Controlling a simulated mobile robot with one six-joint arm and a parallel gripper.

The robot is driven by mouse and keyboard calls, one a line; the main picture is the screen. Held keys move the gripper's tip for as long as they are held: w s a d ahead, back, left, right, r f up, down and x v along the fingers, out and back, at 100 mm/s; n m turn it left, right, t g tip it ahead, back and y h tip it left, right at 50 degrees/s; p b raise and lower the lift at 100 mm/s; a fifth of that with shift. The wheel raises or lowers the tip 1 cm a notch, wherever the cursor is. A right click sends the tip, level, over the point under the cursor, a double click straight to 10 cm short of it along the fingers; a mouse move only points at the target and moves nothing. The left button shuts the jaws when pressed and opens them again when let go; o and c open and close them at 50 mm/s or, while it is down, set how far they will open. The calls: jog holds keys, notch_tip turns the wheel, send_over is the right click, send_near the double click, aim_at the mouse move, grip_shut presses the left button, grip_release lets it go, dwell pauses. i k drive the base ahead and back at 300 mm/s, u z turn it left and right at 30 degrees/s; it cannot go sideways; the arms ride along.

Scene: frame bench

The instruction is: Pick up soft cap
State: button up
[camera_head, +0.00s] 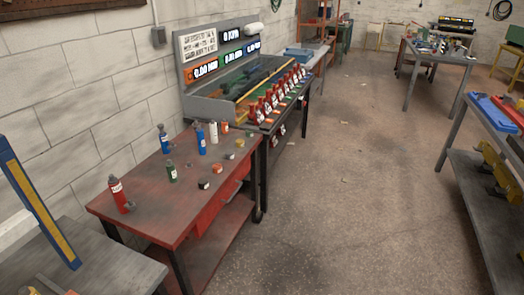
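I cannot tell for sure which thing is the soft cap. A red-topped table (150,219) stands at the left. Several small cap-like pieces lie in a row near its right side: a dark and red one (203,184), an orange one (218,169), a yellowish one (229,156) and others farther back. A red bottle (117,194) stands at the front left, with a small grey piece (131,206) beside it. A green bottle (171,171) stands behind it. My gripper is not in view.
Blue bottles (163,139) and a white bottle (213,132) stand at the table's back. Behind is a bench with several red bottles (253,112) and a display panel. A grey table (95,262) is at front left. The concrete floor (350,190) is clear; a shelf bench (475,170) stands right.

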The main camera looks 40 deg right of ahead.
aim_at(229, 155)
jog(key=u, duration=0.35)
jog(key=k, duration=0.15)
jog(key=z, duration=1.45)
jog(key=k, duration=0.95)
jog(key=u, duration=0.15)
jog(key=i, duration=0.95)
jog(key=z, duration=0.05)
